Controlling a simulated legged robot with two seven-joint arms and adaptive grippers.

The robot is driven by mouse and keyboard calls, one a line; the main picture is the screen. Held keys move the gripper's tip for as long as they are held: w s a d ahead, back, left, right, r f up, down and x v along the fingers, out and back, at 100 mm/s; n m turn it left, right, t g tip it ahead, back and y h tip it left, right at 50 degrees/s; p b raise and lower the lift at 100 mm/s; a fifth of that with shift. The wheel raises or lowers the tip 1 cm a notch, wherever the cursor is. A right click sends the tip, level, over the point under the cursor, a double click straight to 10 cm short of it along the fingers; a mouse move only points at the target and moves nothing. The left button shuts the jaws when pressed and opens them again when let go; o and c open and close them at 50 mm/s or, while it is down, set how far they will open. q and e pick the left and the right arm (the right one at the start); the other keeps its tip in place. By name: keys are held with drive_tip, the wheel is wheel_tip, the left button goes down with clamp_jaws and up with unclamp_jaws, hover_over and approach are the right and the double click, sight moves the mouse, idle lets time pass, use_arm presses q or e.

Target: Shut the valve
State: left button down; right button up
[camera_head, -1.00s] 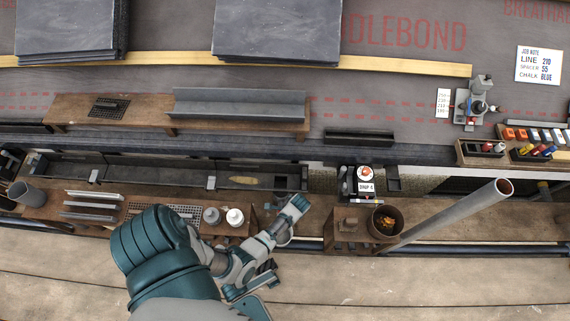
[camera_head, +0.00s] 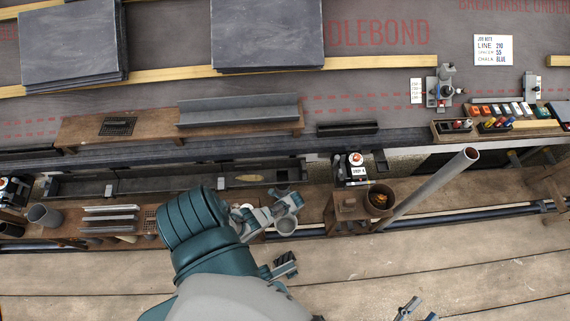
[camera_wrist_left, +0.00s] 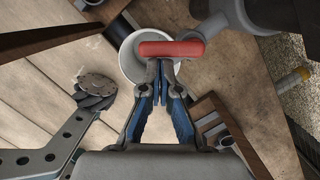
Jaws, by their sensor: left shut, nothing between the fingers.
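In the left wrist view the valve's red handle (camera_wrist_left: 172,49) lies crosswise just beyond the fingertips, above a pale round container (camera_wrist_left: 130,55). A grey rounded body (camera_wrist_left: 265,14) is beside the handle; their connection is unclear. My left gripper (camera_wrist_left: 162,76) is shut and empty, its tips close to the handle's near edge; contact is unclear. In the head view my left gripper (camera_head: 288,202) is by the gutter's right end, above the container (camera_head: 285,226); the red handle cannot be made out there. My right gripper (camera_head: 416,309) shows at the bottom edge, fingers apart, empty.
A gutter trough (camera_head: 150,183) runs behind my left arm. A small bench with a brown pot (camera_head: 380,199) and a slanting grey pipe (camera_head: 432,186) stand to the right. The plank floor (camera_head: 480,265) has free room.

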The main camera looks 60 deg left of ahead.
use_arm(q)
drive_tip(key=shift+s+a+m+t+p, duration=0.15)
drive_tip(key=shift+s+a+m+p, duration=0.15)
drive_tip(key=shift+m, duration=0.35)
drive_tip(key=shift+s+a+m+t+p, duration=0.2)
drive_tip(key=shift+s+m+p, duration=0.1)
drive_tip(key=shift+m, duration=0.35)
use_arm(e)
drive_tip(key=shift+d+f+g+h, duration=0.2)
drive_tip(key=shift+f+g+h, duration=0.2)
drive_tip(key=shift+f+g, duration=1.25)
drive_tip(key=shift+f, duration=0.25)
